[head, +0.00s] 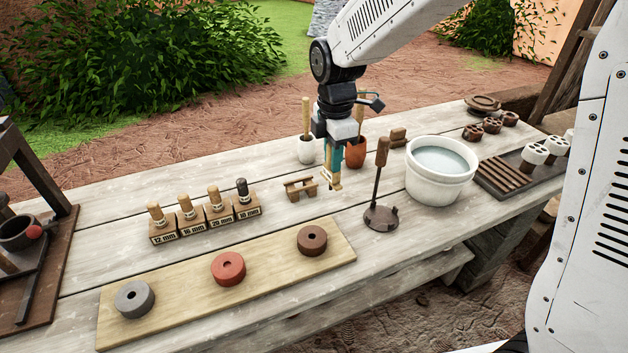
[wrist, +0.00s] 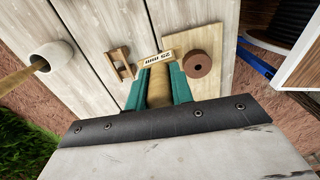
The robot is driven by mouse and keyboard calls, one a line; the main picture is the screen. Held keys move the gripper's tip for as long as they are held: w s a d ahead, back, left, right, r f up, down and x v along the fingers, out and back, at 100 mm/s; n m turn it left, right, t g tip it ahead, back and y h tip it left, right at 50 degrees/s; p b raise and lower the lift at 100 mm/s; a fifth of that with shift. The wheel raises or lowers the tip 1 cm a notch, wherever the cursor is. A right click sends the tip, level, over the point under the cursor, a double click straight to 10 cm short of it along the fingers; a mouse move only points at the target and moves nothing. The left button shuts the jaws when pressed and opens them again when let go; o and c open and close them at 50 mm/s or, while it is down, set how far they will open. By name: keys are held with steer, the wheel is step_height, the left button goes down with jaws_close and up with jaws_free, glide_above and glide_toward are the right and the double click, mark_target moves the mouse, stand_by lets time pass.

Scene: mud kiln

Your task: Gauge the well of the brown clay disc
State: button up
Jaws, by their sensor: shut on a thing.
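The brown clay disc (head: 312,240), a squat round piece with a dark central well, lies at the right end of the pale board; it also shows in the wrist view (wrist: 200,64). My gripper (head: 334,160), with teal fingers, is shut on a wooden gauge (head: 336,184), gripping its round handle. The gauge also shows in the wrist view (wrist: 159,88), with a label that seems to read 25 mm. It is above the table, behind and slightly right of the disc, apart from it. The gauge's lower end is hard to make out.
Labelled gauge blocks (head: 205,218) stand in a row at left. The board (head: 270,251) also bears a red disc (head: 228,268) and a grey disc (head: 134,299). A small wooden stand (head: 300,187), an upright tool on a dark base (head: 381,217) and a water bucket (head: 440,172) are nearby.

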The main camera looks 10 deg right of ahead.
steer(key=s+a+n, duration=0.6)
steer(key=s+n, duration=0.3)
steer(key=n, duration=0.2)
steer(key=shift+d+f, duration=0.15)
steer(key=shift+f, duration=2.2)
steer(key=shift+f, duration=1.45)
stand_by(0.3)
steer(key=o, duration=1)
steer(key=shift+r, duration=0.1)
